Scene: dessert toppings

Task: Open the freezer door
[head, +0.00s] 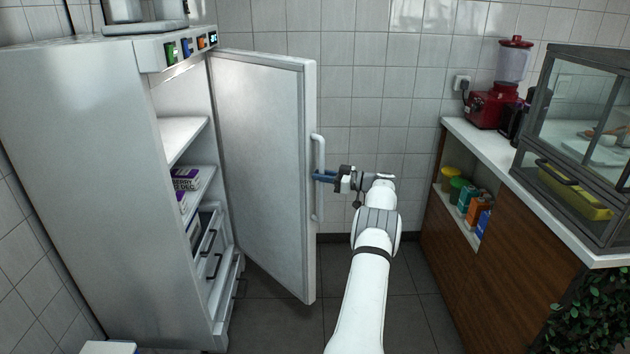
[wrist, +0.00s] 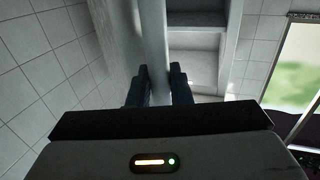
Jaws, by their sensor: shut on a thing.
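The freezer (head: 95,150) stands at the left in the head view. Its door (head: 262,150) is swung wide open, and shelves and drawers show inside. A white vertical handle (head: 319,165) is on the door's outer edge. My gripper (head: 322,176) reaches the handle from the right and is shut on it about midway along its length. In the wrist view my gripper (wrist: 159,80) shows two dark fingers on either side of the pale handle (wrist: 153,50). The exact contact is partly hidden by the fingers.
Purple-labelled boxes (head: 186,178) sit on a freezer shelf (head: 182,138). At the right, a wooden counter (head: 500,240) carries a red blender (head: 495,105) and a glass display case (head: 580,140). Grey floor (head: 285,300) is clear between freezer and counter.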

